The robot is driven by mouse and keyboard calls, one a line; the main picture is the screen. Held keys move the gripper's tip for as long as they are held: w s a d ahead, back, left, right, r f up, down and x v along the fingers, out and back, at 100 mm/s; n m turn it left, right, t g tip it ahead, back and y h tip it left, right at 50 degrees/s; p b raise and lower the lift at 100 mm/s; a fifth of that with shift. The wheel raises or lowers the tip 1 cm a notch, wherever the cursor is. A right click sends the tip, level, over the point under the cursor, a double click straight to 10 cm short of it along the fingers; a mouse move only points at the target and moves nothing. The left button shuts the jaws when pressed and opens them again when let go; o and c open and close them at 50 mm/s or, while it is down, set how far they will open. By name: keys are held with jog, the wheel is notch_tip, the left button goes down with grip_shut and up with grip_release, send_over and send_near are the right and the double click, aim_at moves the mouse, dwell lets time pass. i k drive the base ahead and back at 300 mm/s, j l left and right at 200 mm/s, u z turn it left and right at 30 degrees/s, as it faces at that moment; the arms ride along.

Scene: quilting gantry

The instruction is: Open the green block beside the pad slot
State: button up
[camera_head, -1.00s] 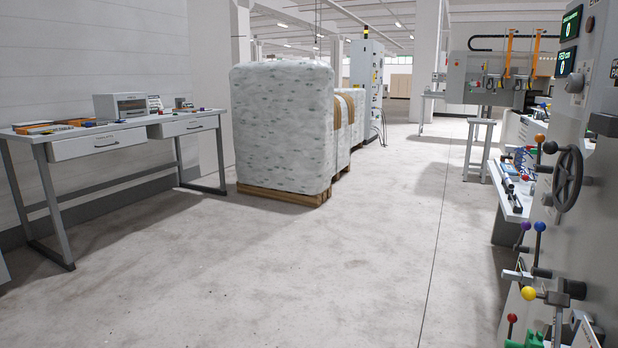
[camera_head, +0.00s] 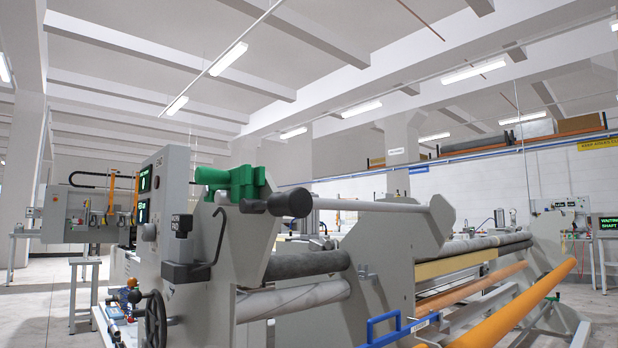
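A green block (camera_head: 243,182) sits on top of the grey end plate of the large quilting machine, left of the picture's middle. A grey shaft (camera_head: 365,206) with a dark rounded knob (camera_head: 290,203) passes just in front of and right of the block. I cannot tell whether the block is open or shut, and I cannot make out the pad slot. My gripper is not in view.
A grey control cabinet (camera_head: 165,200) and a black handwheel (camera_head: 155,318) stand left of the block. A black bracket (camera_head: 183,262) sticks out below it. Fabric rolls (camera_head: 305,264), a blue handle frame (camera_head: 398,330) and an orange roller (camera_head: 515,305) fill the right. Floor is free at far left (camera_head: 40,295).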

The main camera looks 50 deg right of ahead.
aim_at(245, 180)
jog(key=z, duration=0.75)
